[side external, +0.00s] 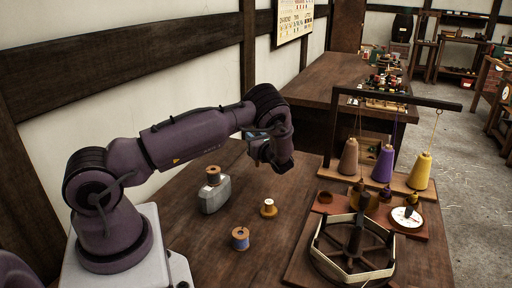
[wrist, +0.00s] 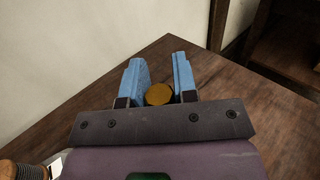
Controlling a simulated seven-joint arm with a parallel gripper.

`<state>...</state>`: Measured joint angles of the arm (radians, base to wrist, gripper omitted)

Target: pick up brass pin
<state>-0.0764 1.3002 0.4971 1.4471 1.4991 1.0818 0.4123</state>
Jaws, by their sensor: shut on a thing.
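My gripper (side external: 262,152) is raised above the dark wooden table in the side view, near the table's far part. In the wrist view its two blue fingers (wrist: 158,68) stand on either side of the brass pin (wrist: 159,95). The pin shows there as a round, gold-coloured disc, seen end-on. My gripper is shut on the pin. The pin's length is hidden, and I cannot make it out in the side view, where my wrist and fingers cover that spot.
On the table (side external: 180,245) stand a grey block (side external: 214,197) bearing a brown spool (side external: 213,175), a small wooden spool (side external: 268,208) and a blue-wound spool (side external: 240,240). At the right are a reel (side external: 352,262), a dial (side external: 406,217) and thread cones (side external: 420,171) under a dark bar.

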